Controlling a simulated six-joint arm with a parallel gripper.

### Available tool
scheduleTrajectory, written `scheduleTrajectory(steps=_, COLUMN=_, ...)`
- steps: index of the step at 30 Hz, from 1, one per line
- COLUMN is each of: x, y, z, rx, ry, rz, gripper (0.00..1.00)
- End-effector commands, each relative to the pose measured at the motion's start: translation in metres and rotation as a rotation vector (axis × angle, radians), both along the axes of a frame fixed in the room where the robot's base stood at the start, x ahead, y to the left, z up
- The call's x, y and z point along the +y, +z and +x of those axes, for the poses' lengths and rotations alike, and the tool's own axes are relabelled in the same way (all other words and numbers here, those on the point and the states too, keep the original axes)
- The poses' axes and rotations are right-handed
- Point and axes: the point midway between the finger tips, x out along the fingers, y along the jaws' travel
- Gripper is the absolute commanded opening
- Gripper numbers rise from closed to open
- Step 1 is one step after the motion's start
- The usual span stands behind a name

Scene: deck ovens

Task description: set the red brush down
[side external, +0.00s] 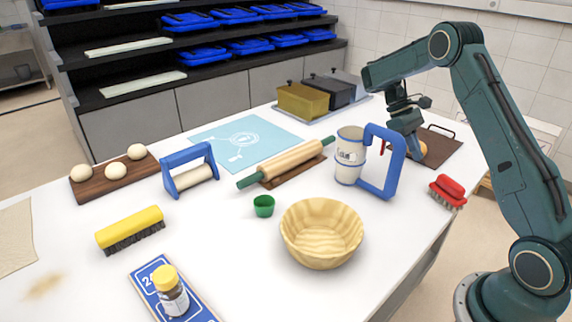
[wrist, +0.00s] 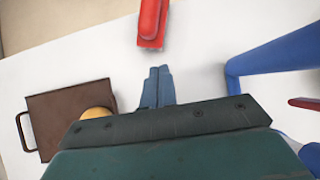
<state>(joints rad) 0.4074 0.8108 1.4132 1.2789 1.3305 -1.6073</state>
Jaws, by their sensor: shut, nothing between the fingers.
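The red brush (side external: 447,190) stands on the white table near its right edge, with dark bristles down and its red handle on top. In the wrist view the red brush (wrist: 152,22) is at the top, partly cut off by the frame. My gripper (wrist: 159,72) is shut and empty, its fingertips apart from the brush. In the side external view my gripper (side external: 410,146) is behind the brush, by the brown board, its tips partly hidden by a blue handle.
A sifter (side external: 350,150) with a large blue handle (side external: 394,165) stands left of my gripper. A brown board (side external: 441,147) with a round tan item (side external: 422,150) lies behind it. A wooden bowl (side external: 321,232) stands in front. Bare table surrounds the brush, near the edge.

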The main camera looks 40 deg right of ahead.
Motion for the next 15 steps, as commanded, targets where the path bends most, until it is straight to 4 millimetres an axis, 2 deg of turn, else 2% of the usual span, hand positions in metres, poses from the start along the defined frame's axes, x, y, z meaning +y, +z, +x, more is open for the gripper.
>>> scheduleTrajectory(steps=15, x=-0.001, y=0.001, z=-0.011, rx=0.002, ry=0.002, rz=-0.003, gripper=0.00)
